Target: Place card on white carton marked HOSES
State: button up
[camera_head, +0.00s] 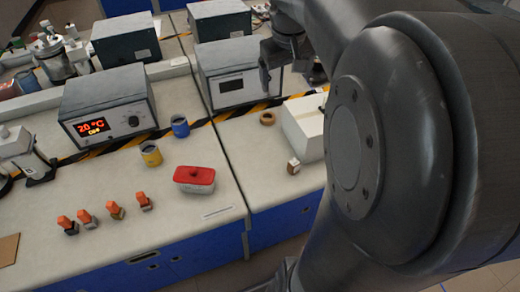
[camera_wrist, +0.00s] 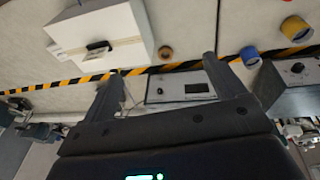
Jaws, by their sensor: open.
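A white carton (camera_head: 303,130) stands on the right bench, its right part hidden behind my arm. In the wrist view the carton (camera_wrist: 80,32) is at the upper left, with a small black item (camera_wrist: 98,45) and a pale strip on it. No HOSES lettering is readable. I cannot pick out the card with certainty; a thin white strip (camera_head: 218,211) lies near the front edge of the left bench. My gripper (camera_head: 286,72) is above the back of the bench, near the grey instrument. In the wrist view its fingers (camera_wrist: 157,78) are wide apart with nothing between them.
A brown tape roll (camera_head: 267,118) lies left of the carton, and a small white-and-brown object (camera_head: 293,167) stands in front. Yellow (camera_head: 151,154) and blue (camera_head: 180,126) rolls, a red-lidded dish (camera_head: 194,179) and several orange-topped items occupy the left bench. Grey instruments (camera_head: 240,84) stand behind.

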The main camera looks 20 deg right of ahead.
jog(key=s+a+f+t+y, duration=0.1)
jog(key=s+a+f+t, duration=0.2)
jog(key=s+a, duration=1)
jog(key=s+f, duration=0.1)
jog(key=s, duration=0.2)
jog(key=shift+a+f, duration=0.15)
jog(key=shift+f, duration=0.25)
jog(key=shift+o, duration=0.4)
jog(key=shift+s, duration=0.1)
